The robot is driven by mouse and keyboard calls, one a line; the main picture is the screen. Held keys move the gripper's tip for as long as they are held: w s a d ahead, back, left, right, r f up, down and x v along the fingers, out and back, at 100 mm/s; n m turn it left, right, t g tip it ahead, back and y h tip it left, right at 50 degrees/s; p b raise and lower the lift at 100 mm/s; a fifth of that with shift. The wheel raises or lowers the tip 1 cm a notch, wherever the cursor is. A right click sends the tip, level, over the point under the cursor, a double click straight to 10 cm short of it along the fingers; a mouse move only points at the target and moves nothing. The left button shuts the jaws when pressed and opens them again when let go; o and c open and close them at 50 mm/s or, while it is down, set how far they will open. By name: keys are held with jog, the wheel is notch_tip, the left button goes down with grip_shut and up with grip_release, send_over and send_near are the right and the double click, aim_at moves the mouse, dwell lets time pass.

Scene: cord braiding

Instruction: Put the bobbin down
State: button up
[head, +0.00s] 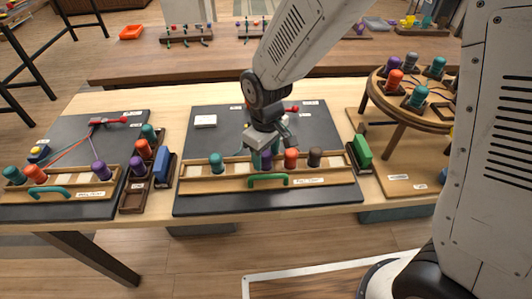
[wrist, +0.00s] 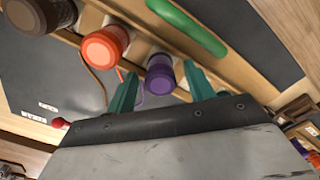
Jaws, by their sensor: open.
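A purple bobbin (wrist: 160,75) stands in the wooden rack (head: 335,178) at the front of the middle dark board. My gripper (wrist: 160,72) is over it, with one teal finger on each side and the jaws open. In the wrist view a gap shows beside the bobbin; whether a finger touches it I cannot tell. In the head view my gripper (head: 265,152) hides most of this bobbin.
A green handle (head: 268,181) is on the rack's front. A blue block (head: 164,167) and a green block (head: 362,152) flank the board. Another board with bobbins (head: 75,155) is at left. A round wooden stand (head: 415,112) with several bobbins is at right.

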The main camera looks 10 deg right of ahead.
aim_at(266, 154)
notch_tip(266, 154, up, 13)
jog(key=s+d+r+m, duration=0.2)
jog(key=s+d+r, duration=0.2)
jog(key=d, duration=0.3)
jog(key=s+d+r+m, duration=0.2)
jog(key=s+d+r, duration=0.15)
jog(key=d, duration=0.25)
jog(key=s+d+m, duration=0.2)
jog(key=s+d, duration=0.2)
jog(key=s, duration=0.2)
jog(key=s+d+r+m+t, duration=0.1)
jog(key=s+d+m, duration=0.1)
jog(key=s, duration=0.4)
jog(key=shift+d+r+m, duration=0.15)
jog(key=shift+d+m, duration=0.15)
jog(key=shift+d, duration=0.6)
